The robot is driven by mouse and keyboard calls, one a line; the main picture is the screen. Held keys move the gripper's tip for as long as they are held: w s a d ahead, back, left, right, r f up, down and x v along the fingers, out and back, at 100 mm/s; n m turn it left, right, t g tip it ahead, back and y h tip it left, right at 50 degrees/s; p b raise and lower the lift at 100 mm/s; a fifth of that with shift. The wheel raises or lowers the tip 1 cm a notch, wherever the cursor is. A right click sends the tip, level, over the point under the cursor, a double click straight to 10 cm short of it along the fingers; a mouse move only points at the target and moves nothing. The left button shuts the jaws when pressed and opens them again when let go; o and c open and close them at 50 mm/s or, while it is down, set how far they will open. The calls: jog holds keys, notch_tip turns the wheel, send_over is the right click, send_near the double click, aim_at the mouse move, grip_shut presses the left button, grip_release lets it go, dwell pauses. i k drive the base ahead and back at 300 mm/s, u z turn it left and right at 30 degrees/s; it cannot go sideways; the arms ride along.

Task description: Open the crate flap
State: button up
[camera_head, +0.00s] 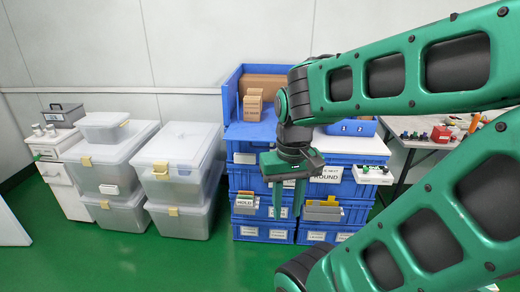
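Blue crates (245,180) are stacked against the wall, with white labels on their fronts. The top crate (230,97) holds cardboard boxes (253,103), which show through its front. A flat blue surface (245,131) lies below that front; I cannot tell if it is a flap or a crate lid. My arm hides the right part of the top crate. My gripper (288,199) points down in front of the lower crates, with its two green fingers apart and nothing seen between them. I cannot tell whether it touches a crate.
Clear lidded bins (180,150) stand stacked at the left, beside a white cabinet (62,175) with a grey case (64,115). Small bins (323,211) hang on the crate fronts. A table (400,160) with small parts is at the right. Green floor is free in front.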

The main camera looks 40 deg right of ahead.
aim_at(243, 132)
jog(key=k, duration=1.15)
jog(key=z, duration=0.45)
jog(key=i, duration=1.6)
jog(key=z, duration=0.05)
